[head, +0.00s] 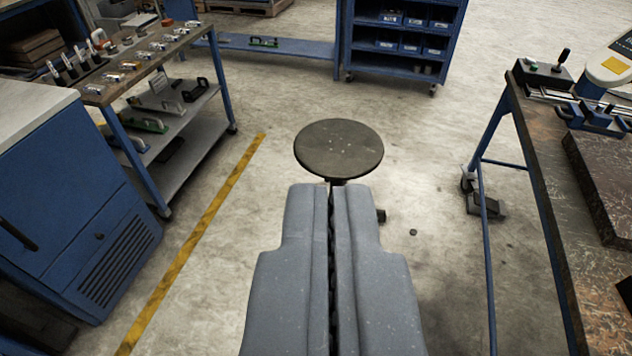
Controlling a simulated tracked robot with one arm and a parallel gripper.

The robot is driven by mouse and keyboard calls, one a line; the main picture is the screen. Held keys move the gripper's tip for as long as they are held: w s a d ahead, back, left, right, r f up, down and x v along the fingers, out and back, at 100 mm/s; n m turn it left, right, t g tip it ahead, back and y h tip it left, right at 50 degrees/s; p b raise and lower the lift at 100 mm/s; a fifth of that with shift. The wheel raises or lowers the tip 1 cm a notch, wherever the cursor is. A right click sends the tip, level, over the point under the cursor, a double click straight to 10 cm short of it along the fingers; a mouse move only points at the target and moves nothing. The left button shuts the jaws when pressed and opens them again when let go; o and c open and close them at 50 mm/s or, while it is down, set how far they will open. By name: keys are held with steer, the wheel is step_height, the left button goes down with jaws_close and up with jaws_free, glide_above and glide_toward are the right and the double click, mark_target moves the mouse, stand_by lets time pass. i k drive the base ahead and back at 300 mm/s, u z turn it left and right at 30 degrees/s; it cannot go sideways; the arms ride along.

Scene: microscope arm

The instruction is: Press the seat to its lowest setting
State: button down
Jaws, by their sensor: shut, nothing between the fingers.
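The seat (339,145) is a round dark disc on a stand, upright in the middle of the floor in the head view. Most of its stand is hidden behind my gripper; a small dark part shows just right of the fingers. My gripper (332,188) is shut and empty, with its two grey fingers side by side. In the picture the fingertips reach the near edge of the seat. I cannot tell whether they touch it or are above it.
A workbench (559,225) with devices stands at right. A tool cart (122,98) and blue cabinet (84,205) stand at left. A blue shelf unit (401,42) is at the back. A yellow floor line (195,240) runs left of the seat. The floor around the seat is mostly clear.

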mark_target(337, 149)
steer(key=z, duration=0.2)
steer(key=i, duration=1.85)
steer(key=u, duration=0.3)
